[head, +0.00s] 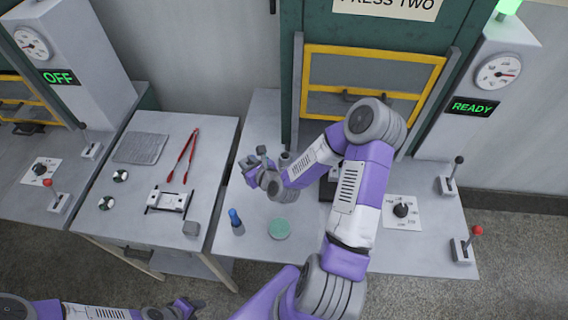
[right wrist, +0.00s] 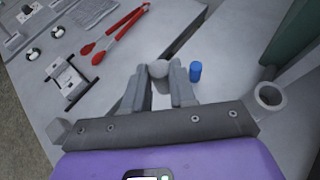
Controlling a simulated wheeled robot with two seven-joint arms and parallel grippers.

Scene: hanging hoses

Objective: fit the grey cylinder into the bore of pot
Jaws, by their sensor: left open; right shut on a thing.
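My right gripper (head: 257,160) is shut on the grey cylinder (right wrist: 158,69), which shows between the fingertips in the right wrist view. In the head view, the cylinder's small grey top (head: 262,150) sticks up at the fingers. A grey round pot with an open bore (right wrist: 268,97) stands to the right of the gripper in the right wrist view. It also shows in the head view (head: 285,158), close beside the right gripper. The cylinder is apart from the pot. My left gripper (head: 187,306) is open, low at the bottom edge, away from the table.
A blue peg (head: 236,222) and a green disc (head: 279,229) are at the table's front. A blue cylinder (right wrist: 196,71) shows beside the right fingers. Red tongs (head: 184,155) and a metal fixture (head: 168,200) lie on the left table. A yellow-framed press (head: 374,52) stands behind.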

